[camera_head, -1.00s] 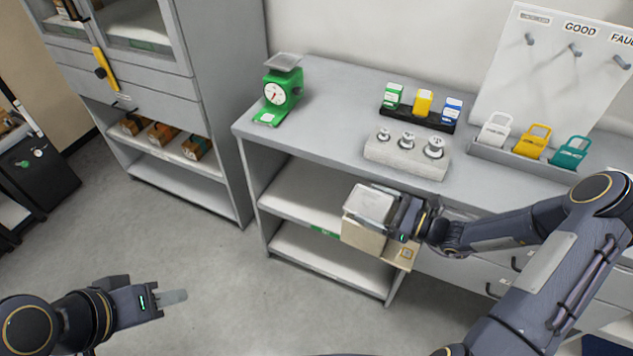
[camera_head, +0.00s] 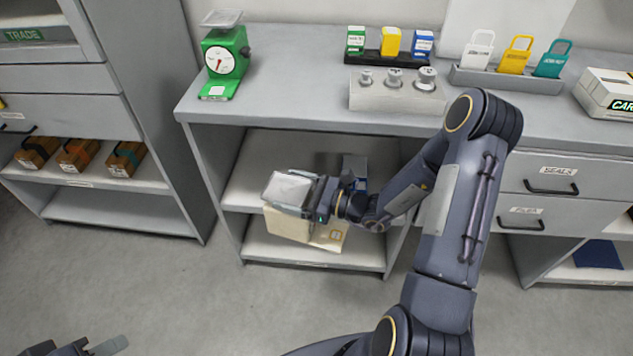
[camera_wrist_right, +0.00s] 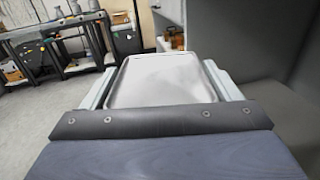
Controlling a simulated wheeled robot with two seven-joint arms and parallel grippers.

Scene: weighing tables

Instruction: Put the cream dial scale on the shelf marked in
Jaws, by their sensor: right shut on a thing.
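The cream dial scale (camera_head: 288,222) is in my right gripper (camera_head: 302,193), which is shut on it around its grey pan. In the right wrist view the pan (camera_wrist_right: 165,80) lies between the two fingers. The scale appears upright, in front of the bench's open shelves, overlapping the upper shelf edge; whether any of it is inside I cannot tell. The upper shelf (camera_head: 248,185) and lower shelf (camera_head: 270,247) show behind it. I cannot read an "in" mark. My left gripper (camera_head: 105,346) is partly cut off at the bottom left; its jaw state is unclear.
A green dial scale (camera_head: 222,60) stands on the bench top (camera_head: 300,65) above. A blue and white thing (camera_head: 354,170) sits at the right of the upper shelf. The upper shelf's left part is clear. A cabinet (camera_head: 150,80) stands at left.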

